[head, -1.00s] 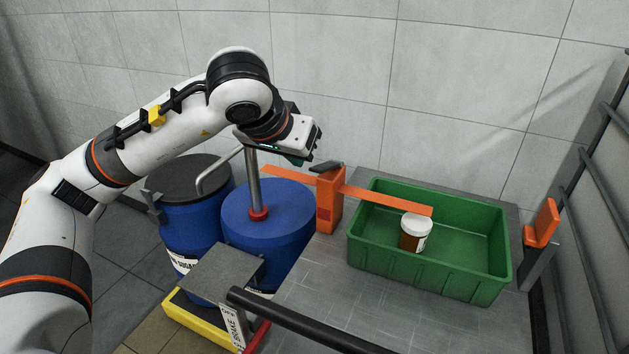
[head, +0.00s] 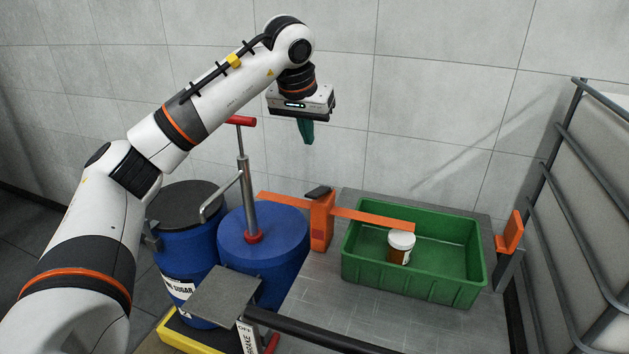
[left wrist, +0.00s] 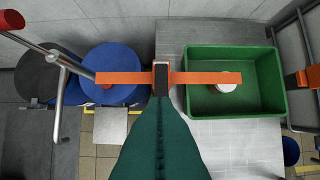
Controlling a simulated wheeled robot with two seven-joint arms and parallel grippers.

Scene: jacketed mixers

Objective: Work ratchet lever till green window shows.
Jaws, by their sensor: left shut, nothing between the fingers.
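The ratchet (head: 322,222) is an orange upright body on the table, with an orange strap running out to both sides. Its dark lever (head: 318,192) sits on top of the body. In the left wrist view the lever (left wrist: 161,79) is seen from above, in the middle of the strap (left wrist: 205,78). No green window shows on the ratchet; a darker reddish patch on its front face is too small to read surely. My left gripper (head: 306,132) has green fingers, shut and empty, pointing down above the ratchet, clear of the lever. My right gripper is not in view.
A green crate (head: 358,276) holding a brown, white-lidded jar (head: 401,247) stands right of the ratchet, under the strap. Blue drums (head: 265,238) stand left, one with a tall red-handled pump (head: 247,185). An orange bracket (head: 510,233) and grey rails (head: 590,165) are at right.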

